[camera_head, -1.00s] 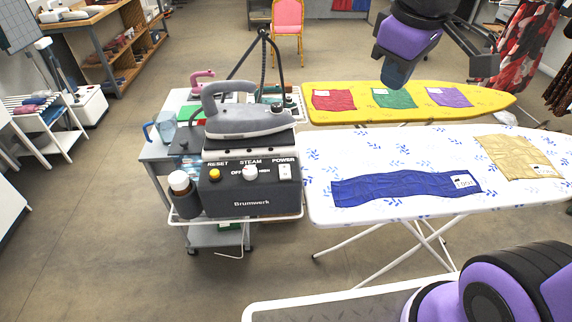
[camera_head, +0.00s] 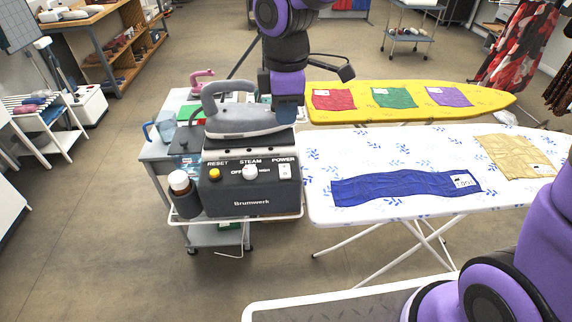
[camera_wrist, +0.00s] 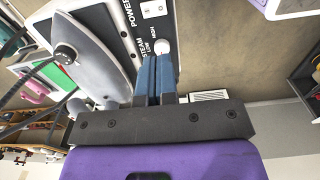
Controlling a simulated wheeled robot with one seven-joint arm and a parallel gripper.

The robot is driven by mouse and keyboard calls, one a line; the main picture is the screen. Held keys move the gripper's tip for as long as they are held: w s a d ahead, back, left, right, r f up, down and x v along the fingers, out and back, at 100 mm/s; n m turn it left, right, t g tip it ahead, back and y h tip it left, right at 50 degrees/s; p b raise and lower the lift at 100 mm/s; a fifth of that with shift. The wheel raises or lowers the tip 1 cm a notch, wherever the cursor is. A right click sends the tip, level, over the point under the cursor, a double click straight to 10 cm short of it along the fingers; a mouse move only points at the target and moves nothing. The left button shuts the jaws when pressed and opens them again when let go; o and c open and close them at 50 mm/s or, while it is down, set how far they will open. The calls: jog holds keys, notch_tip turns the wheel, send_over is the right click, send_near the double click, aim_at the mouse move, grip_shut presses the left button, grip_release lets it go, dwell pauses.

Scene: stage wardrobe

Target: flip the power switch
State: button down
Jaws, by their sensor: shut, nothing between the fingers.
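The power switch (camera_head: 285,171) is a small white rocker on the upper right of the dark front panel of the steam station (camera_head: 240,196), under the label POWER. In the wrist view the switch (camera_wrist: 153,8) shows at the top, beyond my fingertips. My gripper (camera_head: 287,118) points down behind and above the switch, at the right end of the grey iron (camera_head: 243,118). In the wrist view its blue fingers (camera_wrist: 156,58) are together and empty, with tips near the white steam knob (camera_wrist: 162,47). I cannot tell whether they touch anything.
The steam knob (camera_head: 250,172) and yellow reset button (camera_head: 214,174) sit left of the switch. A bottle (camera_head: 180,183) stands in a holder at the station's left. A white ironing board (camera_head: 400,150) with cloths lies right, a yellow one (camera_head: 400,114) behind.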

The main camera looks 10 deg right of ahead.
aim_at(286, 174)
dwell(0.3)
notch_tip(286, 174, down, 14)
jog(key=shift+f, duration=0.1)
dwell(0.5)
jog(key=shift+s+f, duration=0.15)
jog(key=shift+f, duration=0.05)
jog(key=shift+r, duration=0.1)
dwell(0.4)
